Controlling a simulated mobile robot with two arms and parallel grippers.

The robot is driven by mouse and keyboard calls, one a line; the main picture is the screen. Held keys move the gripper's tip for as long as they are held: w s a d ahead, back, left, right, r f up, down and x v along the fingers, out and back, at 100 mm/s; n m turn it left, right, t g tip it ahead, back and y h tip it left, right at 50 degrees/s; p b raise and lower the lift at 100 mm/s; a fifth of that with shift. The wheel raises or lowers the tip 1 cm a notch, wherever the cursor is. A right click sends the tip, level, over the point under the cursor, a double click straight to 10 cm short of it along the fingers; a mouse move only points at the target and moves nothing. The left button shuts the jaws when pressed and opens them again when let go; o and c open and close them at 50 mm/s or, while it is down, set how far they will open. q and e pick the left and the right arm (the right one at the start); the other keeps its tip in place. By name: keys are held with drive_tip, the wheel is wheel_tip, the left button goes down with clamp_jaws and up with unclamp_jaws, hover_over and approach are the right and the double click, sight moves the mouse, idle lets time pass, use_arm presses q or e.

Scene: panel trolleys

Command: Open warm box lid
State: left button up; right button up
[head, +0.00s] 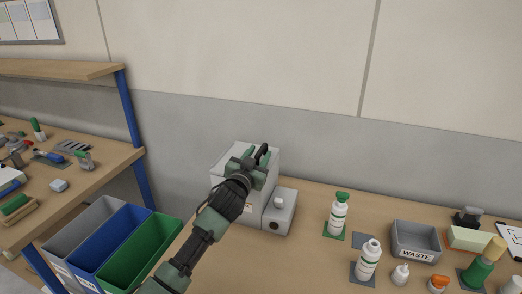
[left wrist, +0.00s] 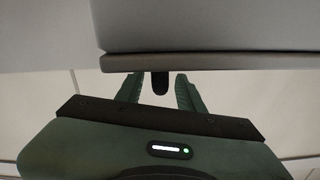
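The warm box is a light grey box (head: 228,160) standing against the wall at the left end of the bench; its lid looks closed. My left gripper (head: 262,152) is at the top of the box, and my arm hides part of its front. In the left wrist view the grey edge of the box (left wrist: 215,62) fills the top. There my left gripper (left wrist: 159,80) has its two green fingers apart. A short dark tab (left wrist: 160,84) shows between them, touching neither finger. My right gripper is not in view.
A small grey unit with a knob (head: 281,212) adjoins the box's right side. Bottles (head: 338,215) and a WASTE bin (head: 416,240) stand further right on the bench. Grey, blue and green bins (head: 140,250) and a tool shelf (head: 100,165) are at left.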

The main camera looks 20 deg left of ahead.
use_arm(q)
drive_tip(key=shift+w, duration=1.2)
clamp_jaws()
idle(0.6)
